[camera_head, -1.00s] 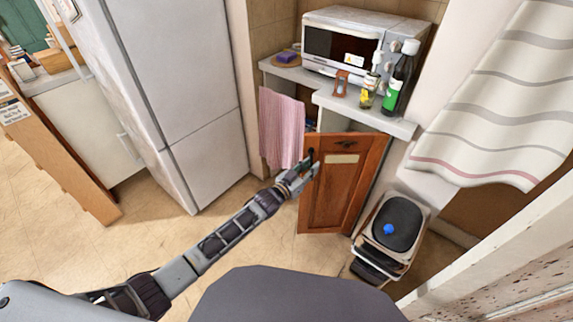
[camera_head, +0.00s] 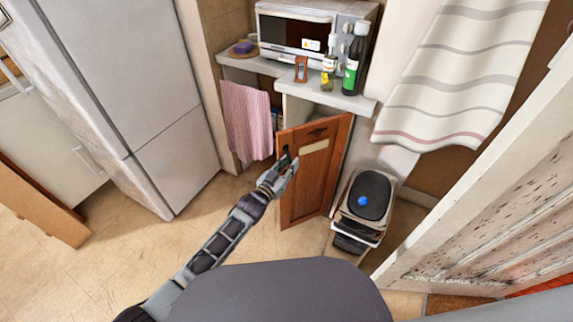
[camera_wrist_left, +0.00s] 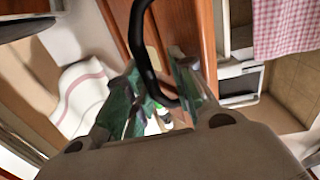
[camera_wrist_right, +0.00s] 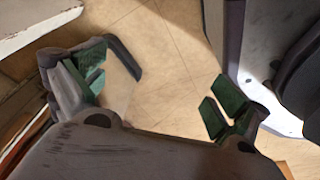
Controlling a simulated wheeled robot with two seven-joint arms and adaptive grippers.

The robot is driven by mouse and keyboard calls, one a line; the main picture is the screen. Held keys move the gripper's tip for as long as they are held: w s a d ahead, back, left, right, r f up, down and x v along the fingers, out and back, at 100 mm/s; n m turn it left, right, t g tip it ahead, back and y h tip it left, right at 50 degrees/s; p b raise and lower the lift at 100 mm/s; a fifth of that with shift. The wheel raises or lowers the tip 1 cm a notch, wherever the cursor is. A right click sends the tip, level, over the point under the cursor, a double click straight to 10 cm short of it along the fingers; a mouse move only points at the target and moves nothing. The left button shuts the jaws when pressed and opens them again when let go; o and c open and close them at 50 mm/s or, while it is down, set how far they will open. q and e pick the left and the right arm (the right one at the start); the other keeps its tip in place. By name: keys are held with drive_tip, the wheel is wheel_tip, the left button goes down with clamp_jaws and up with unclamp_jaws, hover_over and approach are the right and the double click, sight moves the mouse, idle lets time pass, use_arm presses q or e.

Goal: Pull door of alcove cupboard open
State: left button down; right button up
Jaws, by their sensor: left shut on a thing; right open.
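The wooden cupboard door (camera_head: 312,185) stands ajar below the alcove counter, its left edge swung out from the opening. My left gripper (camera_head: 286,166) is at the upper left edge of the door, shut on its dark handle. In the left wrist view the curved black handle (camera_wrist_left: 146,50) passes between the green-padded fingers (camera_wrist_left: 155,95). The door's edge (camera_wrist_left: 190,28) shows behind it. My right gripper (camera_wrist_right: 165,85) is open and empty above the tiled floor in the right wrist view; it is not in the head view.
A pink checked towel (camera_head: 247,118) hangs left of the door. A microwave (camera_head: 305,30) and bottles (camera_head: 355,62) stand on the counter (camera_head: 345,101). A pedal bin (camera_head: 366,205) stands close right of the door. The fridge (camera_head: 150,100) is at left. Floor before the door is clear.

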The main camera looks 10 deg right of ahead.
use_arm(q)
drive_tip(key=shift+d+r, duration=0.4)
drive_tip(key=shift+r, duration=0.4)
drive_tip(key=c, duration=1.5)
unclamp_jaws()
drive_tip(key=shift+w, duration=0.1)
drive_tip(key=shift+a+f, duration=0.1)
drive_tip(key=shift+a, duration=0.1)
drive_tip(key=shift+f+v, duration=0.25)
drive_tip(key=shift+v, duration=1.8)
drive_tip(key=shift+f+v, duration=0.2)
drive_tip(key=shift+v, duration=1.8)
drive_tip(key=shift+f+v, duration=0.25)
drive_tip(key=shift+v, duration=1.8)
use_arm(e)
drive_tip(key=shift+s+a+f, duration=0.1)
drive_tip(key=shift+s+a, duration=0.2)
